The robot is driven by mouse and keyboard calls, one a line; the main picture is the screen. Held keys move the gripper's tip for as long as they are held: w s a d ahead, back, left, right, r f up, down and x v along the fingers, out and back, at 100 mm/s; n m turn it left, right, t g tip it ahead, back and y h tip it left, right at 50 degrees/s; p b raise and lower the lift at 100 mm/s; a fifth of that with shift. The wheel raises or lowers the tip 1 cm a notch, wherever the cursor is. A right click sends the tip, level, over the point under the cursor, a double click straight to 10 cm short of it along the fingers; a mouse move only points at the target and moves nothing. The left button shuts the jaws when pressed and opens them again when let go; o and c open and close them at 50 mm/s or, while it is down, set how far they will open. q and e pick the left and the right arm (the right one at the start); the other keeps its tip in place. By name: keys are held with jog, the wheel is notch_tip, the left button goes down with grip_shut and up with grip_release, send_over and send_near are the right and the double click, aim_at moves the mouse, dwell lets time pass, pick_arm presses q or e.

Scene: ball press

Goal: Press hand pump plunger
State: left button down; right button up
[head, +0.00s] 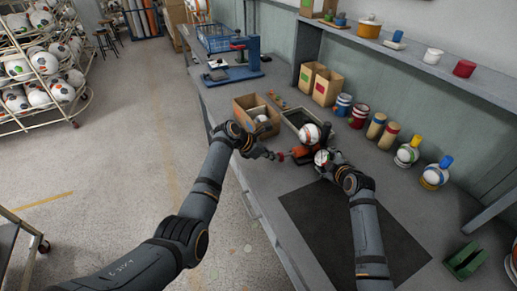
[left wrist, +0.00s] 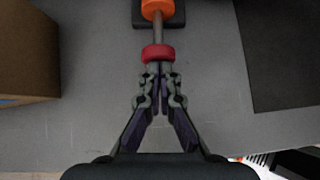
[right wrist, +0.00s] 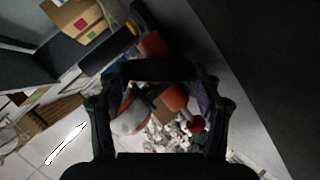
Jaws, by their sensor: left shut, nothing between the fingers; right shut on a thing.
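The hand pump (head: 300,152) lies on the bench with an orange barrel. Its rod and red plunger knob (left wrist: 158,53) point toward my left gripper (head: 271,155). In the left wrist view, that gripper (left wrist: 159,78) is shut and empty, with its tips right at the knob; I cannot tell whether they touch. My right gripper (head: 325,168) is at the pump's far end, shut on what looks like the pump, though the grip is dark. The right wrist view shows its spread fingers (right wrist: 160,72), the orange barrel (right wrist: 172,98) and the red knob (right wrist: 195,124). A white ball (head: 310,133) sits beside the pump.
A cardboard box (head: 243,112) stands left of the pump. A dark mat (head: 345,235) lies at the front right. The aisle floor (head: 130,140) is clear.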

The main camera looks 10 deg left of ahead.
pick_arm(q)
jog(key=v, duration=0.9)
jog(key=shift+a+r, duration=0.15)
jog(key=shift+r, duration=0.15)
dwell(0.4)
jog(key=a, duration=0.1)
jog(key=s+a, duration=0.1)
jog(key=a, duration=0.1)
jog(key=s+a, duration=0.1)
jog(key=shift+s+a, duration=0.2)
jog(key=shift+a, duration=0.05)
